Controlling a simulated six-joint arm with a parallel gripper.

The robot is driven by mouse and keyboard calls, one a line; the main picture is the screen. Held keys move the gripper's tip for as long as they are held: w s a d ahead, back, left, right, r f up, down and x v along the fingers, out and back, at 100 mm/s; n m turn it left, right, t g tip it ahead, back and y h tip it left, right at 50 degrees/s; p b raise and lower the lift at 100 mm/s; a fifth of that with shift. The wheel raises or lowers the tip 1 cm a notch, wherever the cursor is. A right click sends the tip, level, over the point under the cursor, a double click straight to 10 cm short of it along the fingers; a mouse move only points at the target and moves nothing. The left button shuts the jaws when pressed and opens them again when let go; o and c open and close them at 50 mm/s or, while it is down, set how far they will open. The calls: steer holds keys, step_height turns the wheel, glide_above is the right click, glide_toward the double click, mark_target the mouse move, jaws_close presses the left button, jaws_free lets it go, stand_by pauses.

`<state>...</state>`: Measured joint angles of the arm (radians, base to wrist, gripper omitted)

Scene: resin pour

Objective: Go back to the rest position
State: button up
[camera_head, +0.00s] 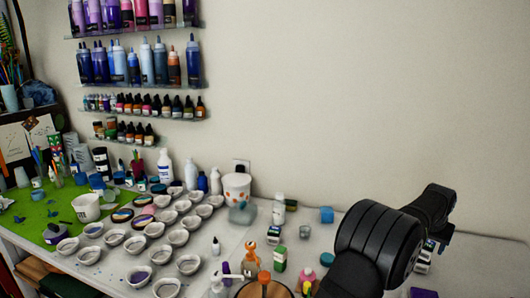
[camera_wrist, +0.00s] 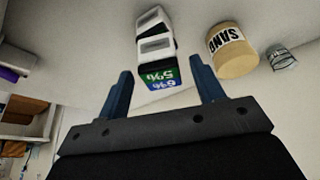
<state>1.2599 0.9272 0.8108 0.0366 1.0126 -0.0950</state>
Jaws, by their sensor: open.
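My gripper (camera_wrist: 163,88) is open in the wrist view, with its two blue fingers apart. No thing is held between them. A small box with a green and blue label (camera_wrist: 160,77) and grey-white upper parts shows beyond the fingertips. I cannot tell how far it is from them. In the head view my black arm reaches in at the lower right, and the gripper's fingers do not show there.
A tan jar marked SAND (camera_wrist: 232,45) and a small clear glass (camera_wrist: 282,57) stand beyond the right finger. Many white cups (camera_head: 135,243), a white bucket (camera_head: 87,208) on a green mat (camera_head: 38,218), and bottles (camera_head: 249,262) crowd the table. Bottle shelves (camera_head: 140,87) line the wall.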

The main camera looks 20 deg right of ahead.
steer(key=x, duration=0.3)
steer(key=shift+f, duration=0.25)
step_height(320, 180, up, 3)
steer(key=shift+f, duration=0.1)
steer(key=shift+r, duration=0.65)
steer(key=shift+f, duration=0.1)
